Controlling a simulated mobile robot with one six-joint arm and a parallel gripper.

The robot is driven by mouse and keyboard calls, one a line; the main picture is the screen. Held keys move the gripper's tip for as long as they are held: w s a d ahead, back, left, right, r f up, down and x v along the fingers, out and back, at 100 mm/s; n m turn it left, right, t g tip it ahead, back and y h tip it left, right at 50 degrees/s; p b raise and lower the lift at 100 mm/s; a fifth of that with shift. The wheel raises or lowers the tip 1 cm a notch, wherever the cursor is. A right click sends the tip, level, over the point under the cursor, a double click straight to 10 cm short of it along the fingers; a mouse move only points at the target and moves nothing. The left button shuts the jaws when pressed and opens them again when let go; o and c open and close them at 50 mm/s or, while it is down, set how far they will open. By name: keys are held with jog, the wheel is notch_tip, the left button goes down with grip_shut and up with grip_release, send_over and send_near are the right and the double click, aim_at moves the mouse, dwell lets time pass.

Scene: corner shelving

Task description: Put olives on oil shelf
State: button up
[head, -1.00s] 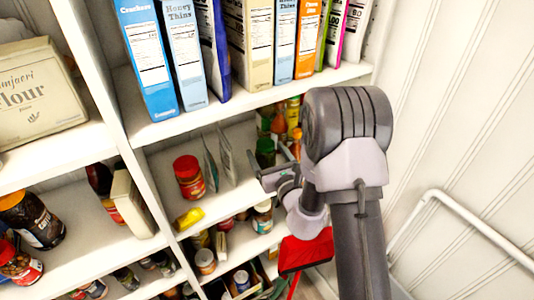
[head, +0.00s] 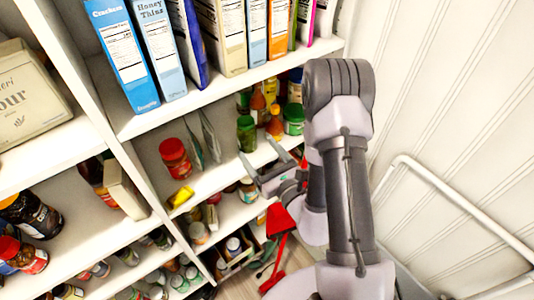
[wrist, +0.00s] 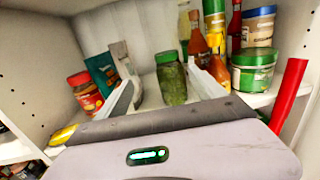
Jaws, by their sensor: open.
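A green jar with a green lid, which looks like the olives, stands upright on the middle shelf in the head view (head: 246,133). In the wrist view the jar (wrist: 171,82) shows between and beyond the two fingers. My gripper (head: 258,158) is open and empty, at the shelf's front and pointing in toward the jar. In the wrist view its fingertips (wrist: 156,58) straddle the jar's line, with no contact visible. Bottles with orange and red contents, possibly oils or sauces (wrist: 197,40), stand right of the jar. I cannot tell which shelf is the oil shelf.
A red-lidded jar (head: 175,158) and a teal packet (wrist: 100,72) stand left of the green jar. A green-lidded tub (wrist: 253,70) stands at the right. Boxes (head: 122,55) fill the shelf above. A red dustpan (head: 277,222) is below my gripper.

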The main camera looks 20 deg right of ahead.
jog(key=s+a+r+n+g+y, duration=0.2)
jog(key=a+r+n+g+y, duration=0.1)
jog(key=a+r+n+y, duration=0.3)
jog(key=s+a+r+n+g+y, duration=0.2)
jog(key=a+r+n+y, duration=0.25)
jog(key=a+r, duration=0.3)
jog(key=s+a+r+n+g+y, duration=0.3)
jog(key=s+a+n+g, duration=0.45)
jog(key=s+g, duration=0.2)
jog(key=s+d+f+n+g+h, duration=0.2)
jog(key=s+n+h, duration=0.2)
jog(key=s, duration=0.2)
jog(key=s+d+f+n+g+h, duration=0.1)
jog(key=s+n+g+h, duration=0.1)
jog(key=s+n+h, duration=0.35)
jog(key=w+d+r+n+t+h, duration=0.1)
jog(key=d+t+h, duration=0.5)
jog(key=d, duration=0.7)
notch_tip(320, 180, up, 2)
jog(key=shift+w+r+n, duration=0.15)
jog(key=shift+w+n, duration=0.2)
jog(key=shift+w, duration=0.55)
